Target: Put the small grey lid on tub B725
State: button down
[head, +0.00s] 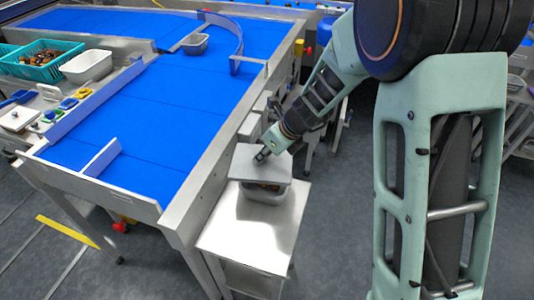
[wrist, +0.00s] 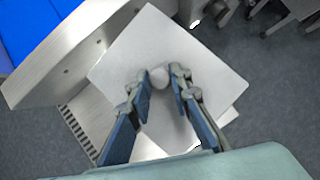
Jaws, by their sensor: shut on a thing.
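The small grey lid (head: 258,165) is over a tub (head: 262,195) with dates in it, on a small steel stand beside the belt. In the head view, dates show in a gap between lid and tub rim at the front, so the lid looks slightly raised. My gripper (head: 263,156) is over the lid, its fingers around the knob. In the wrist view my gripper (wrist: 160,80) is shut on the round knob of the lid (wrist: 190,45), which hides the tub. I cannot read a label on the tub.
The steel stand (head: 250,235) has bare top in front of the tub. The blue belt table (head: 150,115) runs along its left, with another tub (head: 195,44) on it. A teal crate (head: 40,62) and a white tub (head: 88,66) stand at the far left.

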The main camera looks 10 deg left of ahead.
aim_at(269, 165)
jog(key=shift+d+f+m+t+h, duration=0.3)
jog(key=shift+d+m+t, duration=0.15)
jog(key=shift+m, duration=0.55)
notch_tip(269, 165, down, 4)
jog(key=b, duration=0.5)
jog(key=shift+f, duration=0.25)
jog(key=shift+f+b, duration=0.6)
jog(key=shift+f, duration=0.2)
jog(key=shift+f+b, duration=0.5)
jog(key=shift+f, duration=0.25)
dwell(0.3)
jog(key=c, duration=1.7)
grip_release()
jog(key=shift+o, duration=0.6)
jog(key=shift+o, duration=1.4)
jog(key=shift+r, duration=0.1)
